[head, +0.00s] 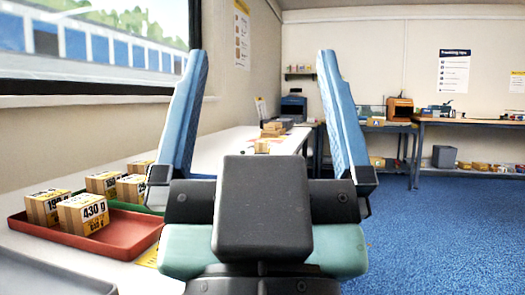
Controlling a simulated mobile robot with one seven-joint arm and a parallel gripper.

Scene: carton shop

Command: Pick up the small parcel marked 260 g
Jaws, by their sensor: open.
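Several small tan parcels with white-and-yellow labels stand at the left on a white table. The front one (83,214) reads 430 g. The one behind it to the left (47,207) seems to read 190 g, partly cut off. Others (103,183) (132,188) (140,167) stand further back, their marks too small or hidden. I cannot make out 260 g on any parcel. My gripper (261,60) is open and empty, its two blue fingers wide apart, to the right of these parcels.
A red tray (128,240) holds the front parcels, with a green edge behind it. A grey tray (45,278) is at bottom left. More small boxes (262,147) stand farther along the white table (215,160). Blue floor (430,240) is clear at right; workbenches (470,122) line the back wall.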

